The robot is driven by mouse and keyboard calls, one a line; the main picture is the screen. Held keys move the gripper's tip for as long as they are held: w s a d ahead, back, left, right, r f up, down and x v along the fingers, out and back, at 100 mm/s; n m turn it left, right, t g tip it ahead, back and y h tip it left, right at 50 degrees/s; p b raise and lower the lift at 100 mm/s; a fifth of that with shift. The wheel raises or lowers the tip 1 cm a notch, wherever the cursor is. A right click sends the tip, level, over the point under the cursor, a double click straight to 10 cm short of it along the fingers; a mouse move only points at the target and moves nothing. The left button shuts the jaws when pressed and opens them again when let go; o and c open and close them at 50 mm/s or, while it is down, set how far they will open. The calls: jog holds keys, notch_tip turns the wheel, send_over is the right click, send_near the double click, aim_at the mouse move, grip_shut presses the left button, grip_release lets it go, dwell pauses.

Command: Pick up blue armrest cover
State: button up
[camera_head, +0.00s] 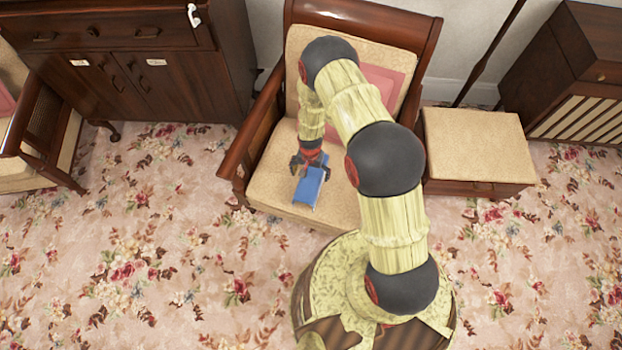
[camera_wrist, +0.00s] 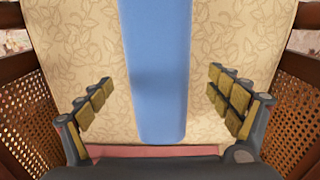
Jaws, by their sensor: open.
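The blue armrest cover (camera_head: 310,186) lies on the seat cushion of a wooden armchair (camera_head: 265,190) in the head view. In the wrist view the blue cover (camera_wrist: 160,75) is a long flat strip running from the top edge down the middle of the patterned cushion (camera_wrist: 85,50). My gripper (camera_head: 309,172) is over the cover in the head view. In the wrist view my gripper (camera_wrist: 165,105) has its fingers spread, one on each side of the strip, with cushion visible between each finger and the cover. The gripper is open and empty.
The chair's wooden arm (camera_head: 240,150) stands left of my gripper, and woven cane side panels (camera_wrist: 25,110) flank the seat. A pink cushion (camera_head: 383,82) rests against the chair back. A cushioned stool (camera_head: 478,145) is at right and a dark cabinet (camera_head: 130,75) at left.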

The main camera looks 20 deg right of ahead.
notch_tip(320, 180, down, 7)
jog(key=shift+d+r+b, duration=0.15)
jog(key=shift+r+b, duration=0.05)
jog(key=shift+b, duration=1)
jog(key=shift+c, duration=0.8)
jog(key=c, duration=1.1)
jog(key=shift+r, duration=0.1)
